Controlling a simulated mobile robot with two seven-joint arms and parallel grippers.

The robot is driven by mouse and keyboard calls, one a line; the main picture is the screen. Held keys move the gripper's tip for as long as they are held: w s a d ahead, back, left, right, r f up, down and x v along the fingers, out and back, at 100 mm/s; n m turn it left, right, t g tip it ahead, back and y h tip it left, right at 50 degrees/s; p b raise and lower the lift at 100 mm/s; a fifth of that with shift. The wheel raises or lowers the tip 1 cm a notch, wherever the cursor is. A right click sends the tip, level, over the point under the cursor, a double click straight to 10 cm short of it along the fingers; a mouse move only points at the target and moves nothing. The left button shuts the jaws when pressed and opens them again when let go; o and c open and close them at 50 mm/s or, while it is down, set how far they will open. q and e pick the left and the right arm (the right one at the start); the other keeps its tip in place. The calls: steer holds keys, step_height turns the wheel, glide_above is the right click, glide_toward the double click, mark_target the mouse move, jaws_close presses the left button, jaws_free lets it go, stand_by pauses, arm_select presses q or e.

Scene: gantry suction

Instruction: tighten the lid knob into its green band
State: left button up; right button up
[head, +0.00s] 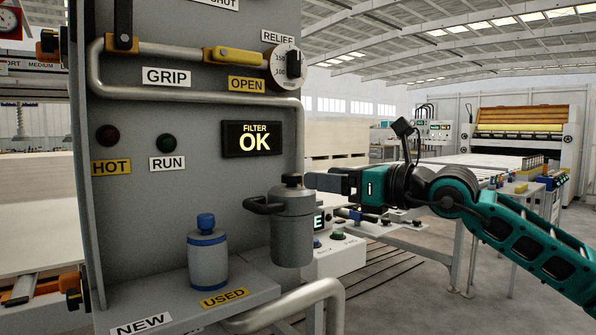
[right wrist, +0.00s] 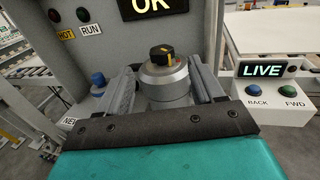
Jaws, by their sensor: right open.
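The lid knob (head: 292,180) is a small black knob on top of the grey filter housing (head: 292,228), which is fixed to the grey panel. In the right wrist view the knob (right wrist: 161,54) is black with a yellow mark and sits on the round grey lid (right wrist: 165,77). I cannot make out a green band in either view. My right gripper (head: 311,181) comes in from the right at knob height. Its open fingers (right wrist: 160,72) stand on either side of the lid, with nothing gripped. My left gripper is not in view.
A grey canister with a blue cap (head: 207,257) stands on the shelf (head: 175,304) behind the USED label. A black handle (head: 262,204) juts from the housing's left side. A curved pipe (head: 300,298) is below. The display (head: 253,139) reads FILTER OK.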

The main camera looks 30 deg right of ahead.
mark_target(300, 175)
steer(key=p+x, duration=0.4)
steer(key=p, duration=0.1)
steer(key=shift+w+r, duration=0.3)
steer(key=shift+r, duration=0.05)
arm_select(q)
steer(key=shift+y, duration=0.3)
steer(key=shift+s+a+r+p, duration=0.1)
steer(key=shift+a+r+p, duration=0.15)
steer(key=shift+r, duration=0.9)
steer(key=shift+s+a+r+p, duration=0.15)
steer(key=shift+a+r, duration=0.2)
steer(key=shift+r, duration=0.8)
arm_select(e)
steer(key=shift+f+x, duration=0.15)
steer(key=shift+x, duration=0.55)
steer(key=shift+f+x, duration=0.15)
steer(key=shift+x, duration=0.5)
steer(key=shift+c, duration=0.5)
